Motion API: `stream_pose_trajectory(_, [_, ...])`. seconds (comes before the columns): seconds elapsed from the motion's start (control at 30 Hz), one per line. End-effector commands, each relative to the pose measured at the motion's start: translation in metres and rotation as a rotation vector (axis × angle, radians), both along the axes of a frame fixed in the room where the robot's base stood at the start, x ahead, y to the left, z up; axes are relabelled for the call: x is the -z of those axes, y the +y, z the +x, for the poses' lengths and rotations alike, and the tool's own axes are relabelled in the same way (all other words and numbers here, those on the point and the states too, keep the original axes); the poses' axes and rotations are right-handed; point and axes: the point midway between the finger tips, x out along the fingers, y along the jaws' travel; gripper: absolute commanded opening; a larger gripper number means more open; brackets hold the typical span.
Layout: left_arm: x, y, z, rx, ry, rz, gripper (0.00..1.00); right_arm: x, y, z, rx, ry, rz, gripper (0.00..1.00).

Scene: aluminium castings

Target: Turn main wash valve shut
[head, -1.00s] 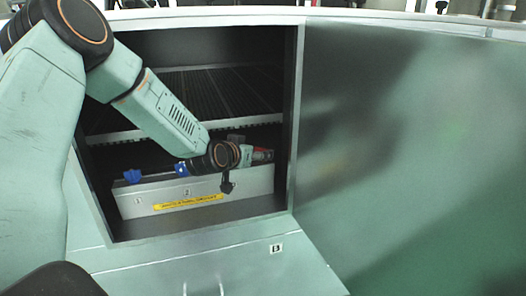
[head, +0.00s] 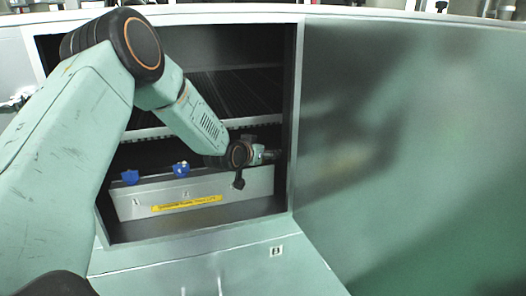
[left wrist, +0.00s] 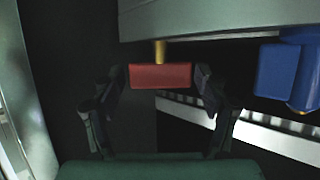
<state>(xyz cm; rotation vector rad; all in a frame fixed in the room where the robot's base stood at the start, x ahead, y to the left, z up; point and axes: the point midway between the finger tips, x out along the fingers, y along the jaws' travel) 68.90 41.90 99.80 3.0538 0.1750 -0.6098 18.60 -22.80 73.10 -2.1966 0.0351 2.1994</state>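The main wash valve appears to be the one with the red handle (left wrist: 160,76), on a short brass stem in the left wrist view. In the head view my left gripper (head: 262,154) is inside the open cabinet, at the right end of a grey valve box (head: 240,186), and hides the handle. Two blue handles (head: 130,177) (head: 181,169) stand on the box to its left; a blue handle (left wrist: 282,72) shows in the left wrist view. My right gripper is not in view.
The cabinet's right wall (head: 293,120) is close beside my left gripper. A perforated rail (head: 150,133) and dark grating lie behind the box. A yellow label (head: 187,203) is on the box front. A large smooth panel (head: 420,150) fills the right side.

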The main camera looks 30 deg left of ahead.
Motion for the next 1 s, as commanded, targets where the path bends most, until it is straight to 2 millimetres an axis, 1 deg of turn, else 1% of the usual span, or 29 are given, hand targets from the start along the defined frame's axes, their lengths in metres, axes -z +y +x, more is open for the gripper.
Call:
stream_pose_trajectory(0.03, [0.0,0.0,0.0,0.0,0.0,0.0,0.66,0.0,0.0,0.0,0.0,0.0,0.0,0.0])
stream_pose_trajectory(0.07, [0.0,0.0,0.0,0.0,0.0,0.0,0.63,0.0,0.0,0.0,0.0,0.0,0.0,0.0])
stream_pose_trajectory(0.5, [0.0,0.0,0.0,0.0,0.0,0.0,0.26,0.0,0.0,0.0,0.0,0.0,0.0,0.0])
stream_pose_trajectory(0.53, [0.0,0.0,0.0,0.0,0.0,0.0,0.24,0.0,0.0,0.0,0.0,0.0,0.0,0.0])
stream_pose_trajectory(0.67, [0.0,0.0,0.0,0.008,-0.002,0.0,0.24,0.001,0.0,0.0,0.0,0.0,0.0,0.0])
stream_pose_trajectory(1.0, [-0.001,0.0,0.002,0.115,-0.009,-0.002,0.24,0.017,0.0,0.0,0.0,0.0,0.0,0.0])
